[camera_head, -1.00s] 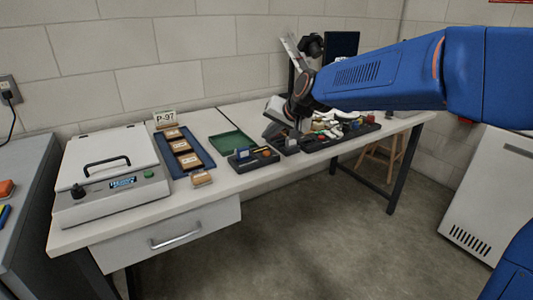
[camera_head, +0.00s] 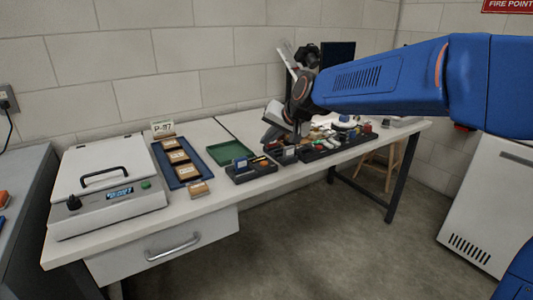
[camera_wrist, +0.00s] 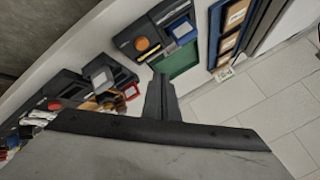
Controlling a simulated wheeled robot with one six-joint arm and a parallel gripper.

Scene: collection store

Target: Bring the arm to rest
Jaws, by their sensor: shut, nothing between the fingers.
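My blue arm reaches in from the right in the head view. My gripper (camera_head: 299,136) is over the table, above the dark trays near the table's middle. In the wrist view my gripper (camera_wrist: 161,82) shows its fingers together, with nothing between them. Most of the fingers are hidden behind the wrist in the head view.
The white table (camera_head: 130,235) carries a white lidded device (camera_head: 150,200), a blue tray (camera_head: 158,158) of framed pieces, a green tray (camera_head: 229,151) and dark trays (camera_head: 252,173) of small items. A grey bench (camera_head: 35,215) stands left; a white cabinet (camera_head: 480,210) right. The floor in front is clear.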

